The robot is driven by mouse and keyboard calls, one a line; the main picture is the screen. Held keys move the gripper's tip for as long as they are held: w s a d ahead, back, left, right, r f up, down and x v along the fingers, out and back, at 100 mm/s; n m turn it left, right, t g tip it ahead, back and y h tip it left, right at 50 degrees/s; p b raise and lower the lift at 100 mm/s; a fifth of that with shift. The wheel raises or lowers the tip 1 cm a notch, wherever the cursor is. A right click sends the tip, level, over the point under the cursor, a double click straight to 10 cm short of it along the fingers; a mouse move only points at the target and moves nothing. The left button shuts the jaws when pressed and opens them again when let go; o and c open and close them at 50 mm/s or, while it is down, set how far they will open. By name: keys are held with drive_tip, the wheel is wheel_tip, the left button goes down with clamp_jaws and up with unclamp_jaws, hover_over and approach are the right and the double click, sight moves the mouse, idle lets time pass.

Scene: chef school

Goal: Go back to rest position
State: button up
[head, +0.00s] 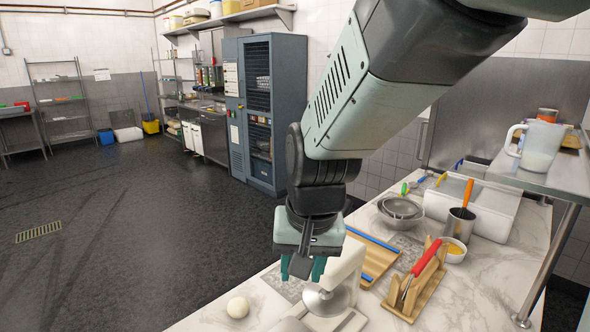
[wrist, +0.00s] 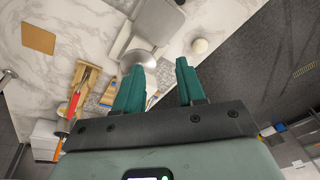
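My gripper (head: 302,270) hangs over the marble counter (head: 215,318) near its left edge, pointing down. In the wrist view my gripper (wrist: 159,65) shows two teal fingers spread apart with nothing between them. A white appliance with a round steel part (head: 325,300) stands just below and right of the gripper in the head view.
A wooden rack with a red-handled tool (head: 427,257), a wooden board (head: 375,258), steel bowls (head: 400,208), a pot (head: 459,223) and a white bin (head: 490,210) crowd the counter's right. A steel shelf (head: 540,182) with a jug (head: 541,147) rises at right. Open floor lies left.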

drive_tip(key=s+d+r+t+h, duration=0.1)
drive_tip(key=s+d+r+t, duration=0.2)
drive_tip(key=s+d+r, duration=0.7)
drive_tip(key=s+r, duration=0.1)
drive_tip(key=s, duration=0.2)
drive_tip(key=shift+s, duration=0.25)
